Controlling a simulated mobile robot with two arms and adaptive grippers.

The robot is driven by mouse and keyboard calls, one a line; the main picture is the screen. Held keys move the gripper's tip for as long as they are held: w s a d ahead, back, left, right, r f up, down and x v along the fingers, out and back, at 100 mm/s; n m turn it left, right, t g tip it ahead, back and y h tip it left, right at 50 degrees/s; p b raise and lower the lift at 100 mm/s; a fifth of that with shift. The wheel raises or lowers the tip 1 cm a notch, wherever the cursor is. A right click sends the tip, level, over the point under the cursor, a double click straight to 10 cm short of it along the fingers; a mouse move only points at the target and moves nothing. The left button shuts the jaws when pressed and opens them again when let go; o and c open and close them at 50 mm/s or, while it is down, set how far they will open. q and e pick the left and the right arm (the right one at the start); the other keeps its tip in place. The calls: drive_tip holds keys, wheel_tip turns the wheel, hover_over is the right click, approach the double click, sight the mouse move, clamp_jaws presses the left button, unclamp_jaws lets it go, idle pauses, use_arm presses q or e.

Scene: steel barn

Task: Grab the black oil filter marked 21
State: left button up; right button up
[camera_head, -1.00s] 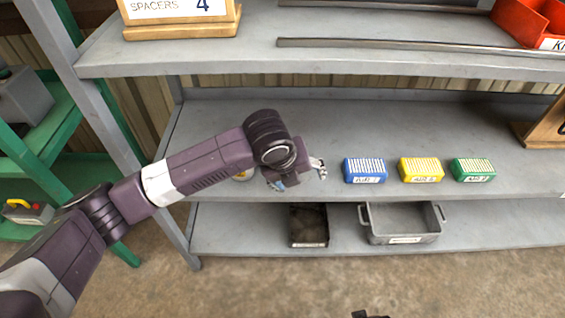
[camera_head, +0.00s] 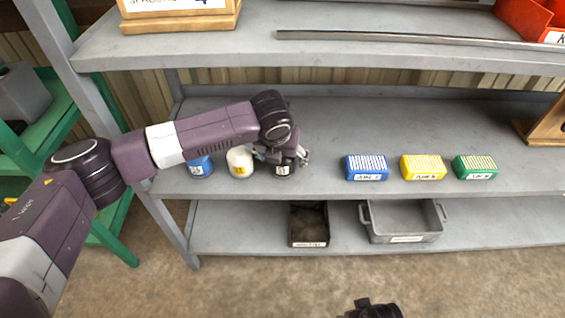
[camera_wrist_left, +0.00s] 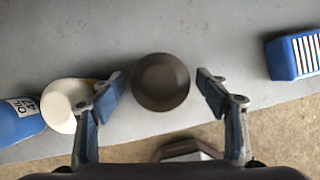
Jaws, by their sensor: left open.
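The black oil filter (camera_head: 284,169) stands upright on the middle shelf, the rightmost of three filters. Its white label is too small to read surely. My left gripper (camera_head: 283,157) is at the filter and partly covers its top in the head view. In the left wrist view the dark round top of the black filter (camera_wrist_left: 160,82) lies between the open fingers of my left gripper (camera_wrist_left: 159,86), with a gap on each side.
A white filter (camera_head: 240,162) stands left of the black one, close to the left finger in the wrist view. A blue filter (camera_head: 200,166) is farther left. Blue (camera_head: 366,168), yellow (camera_head: 423,167) and green (camera_head: 475,167) boxes stand right. The upper shelf (camera_head: 400,58) overhangs behind.

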use_arm(q)
drive_tip(key=shift+w+f, duration=0.2)
drive_tip(key=shift+f, duration=0.2)
drive_tip(key=c, duration=1.4)
drive_tip(key=shift+r, duration=0.15)
drive_tip(key=shift+c, duration=0.2)
